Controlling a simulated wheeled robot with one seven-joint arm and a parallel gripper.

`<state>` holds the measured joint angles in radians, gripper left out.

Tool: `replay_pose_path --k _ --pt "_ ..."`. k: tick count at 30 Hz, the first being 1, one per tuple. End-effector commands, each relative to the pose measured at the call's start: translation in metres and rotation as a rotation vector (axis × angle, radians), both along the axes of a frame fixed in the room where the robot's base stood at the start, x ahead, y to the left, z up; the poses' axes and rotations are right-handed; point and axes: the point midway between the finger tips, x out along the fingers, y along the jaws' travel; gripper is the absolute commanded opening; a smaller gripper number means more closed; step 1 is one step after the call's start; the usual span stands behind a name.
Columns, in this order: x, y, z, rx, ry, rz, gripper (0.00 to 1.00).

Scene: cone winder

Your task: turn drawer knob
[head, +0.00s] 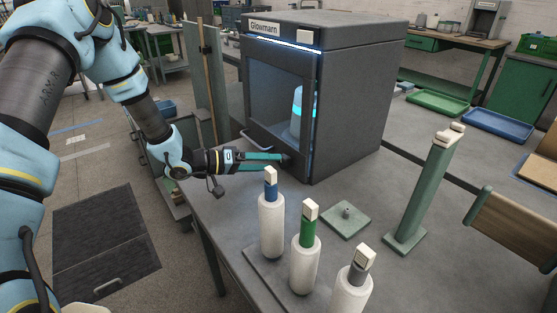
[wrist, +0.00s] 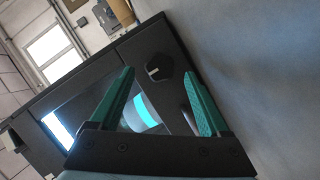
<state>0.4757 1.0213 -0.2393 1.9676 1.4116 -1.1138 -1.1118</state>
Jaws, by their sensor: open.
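A round dark knob (wrist: 153,70) with a white mark sits on the lower front of a dark box-shaped machine (head: 350,100) labelled Glowmarn. In the wrist view it shows between and beyond the green fingertips of my gripper (wrist: 160,76). My gripper also shows in the head view (head: 283,160), level with the machine's lower front at the door's right side. Its fingers are apart and nothing is held.
The machine's glass door shows a cyan-banded cone (head: 297,112) inside. White spools with blue (head: 271,225), green (head: 305,262) and grey (head: 352,293) tops stand in front on the grey bench. A green square plate (head: 346,224) and a tall green post (head: 424,195) stand to the right.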

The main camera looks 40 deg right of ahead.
Motion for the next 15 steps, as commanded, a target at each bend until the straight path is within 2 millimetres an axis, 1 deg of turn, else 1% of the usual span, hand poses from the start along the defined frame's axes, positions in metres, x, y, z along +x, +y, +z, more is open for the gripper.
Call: replay_pose_path --k 1,3,6,10,15 --pt "-0.005 -0.008 0.0 -0.001 0.001 -0.003 0.8" --pt "-0.008 -0.017 -0.003 0.0 0.0 -0.001 0.8" --pt "-0.011 -0.026 -0.006 0.0 -0.001 -0.001 0.8" --pt "-0.013 -0.033 -0.008 0.0 -0.001 0.0 0.8" --pt "-0.014 -0.034 -0.009 0.0 -0.001 0.001 0.8"
